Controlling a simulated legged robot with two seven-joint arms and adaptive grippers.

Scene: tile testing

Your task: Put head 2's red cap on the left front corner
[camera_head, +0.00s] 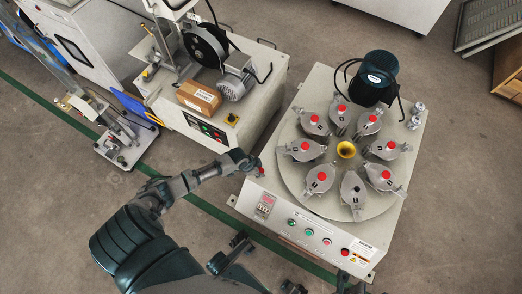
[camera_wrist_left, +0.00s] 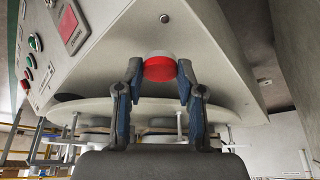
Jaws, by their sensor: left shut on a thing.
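My left gripper (camera_head: 254,165) is at the left side of the machine's top, near its left front corner (camera_head: 241,200). It is shut on a small red cap (camera_head: 261,172). In the left wrist view the red cap (camera_wrist_left: 160,68) sits between the two fingertips (camera_wrist_left: 159,76), close to the pale machine top (camera_wrist_left: 110,62). I cannot tell whether the cap touches the top. On the round turntable (camera_head: 310,203), one grey head (camera_head: 353,203) at the front shows no red cap, only a dark centre. The other heads carry red caps. I see no number on the heads.
A control panel (camera_head: 310,233) lines the front. A second machine with a brown box (camera_head: 199,97) stands at left.

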